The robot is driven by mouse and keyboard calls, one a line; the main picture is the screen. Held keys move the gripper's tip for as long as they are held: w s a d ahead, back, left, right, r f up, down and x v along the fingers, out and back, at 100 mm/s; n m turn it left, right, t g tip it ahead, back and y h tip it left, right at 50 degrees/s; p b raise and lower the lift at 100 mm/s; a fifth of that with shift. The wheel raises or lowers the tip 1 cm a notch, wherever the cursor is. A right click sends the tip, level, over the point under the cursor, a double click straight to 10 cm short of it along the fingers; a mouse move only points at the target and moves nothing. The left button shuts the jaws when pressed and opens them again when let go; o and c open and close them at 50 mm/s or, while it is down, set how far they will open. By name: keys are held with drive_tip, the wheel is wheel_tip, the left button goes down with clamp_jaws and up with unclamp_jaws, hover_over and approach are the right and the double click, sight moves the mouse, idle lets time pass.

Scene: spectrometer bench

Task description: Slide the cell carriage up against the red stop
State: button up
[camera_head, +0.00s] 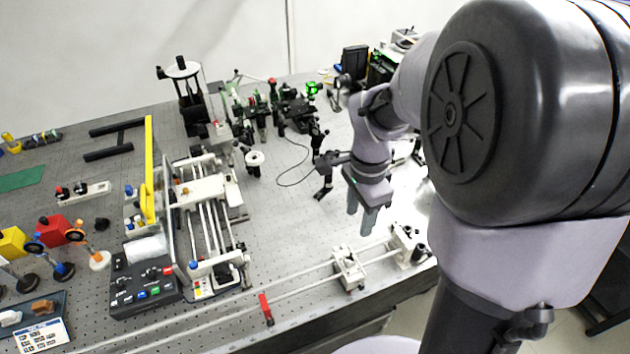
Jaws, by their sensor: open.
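The cell carriage (348,266) is a small white block on a pair of pale rails along the front edge of the bench. The red stop (266,309) is a small upright red piece on the same rails, to the left of the carriage and nearer the front. A clear stretch of rail lies between the two, so they are apart. My gripper (360,220) points down above the bench, just behind the carriage in the picture. Its two grey fingers are apart with nothing seen between them. It does not appear to touch the carriage.
A white end block (405,245) holds the rails on the right. A dark control box (145,283) with coloured buttons and a larger rail assembly (205,195) stand to the left. Optics (255,158) stand behind. The bench top between the large assembly and my gripper is mostly clear.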

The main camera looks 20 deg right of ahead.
sight(353, 258)
wheel_tip(353, 258, down, 16)
drive_tip(key=b, duration=0.4)
drive_tip(key=shift+s+d+r, duration=0.1)
drive_tip(key=shift+s+r, duration=0.05)
drive_tip(key=shift+r, duration=0.1)
clamp_jaws()
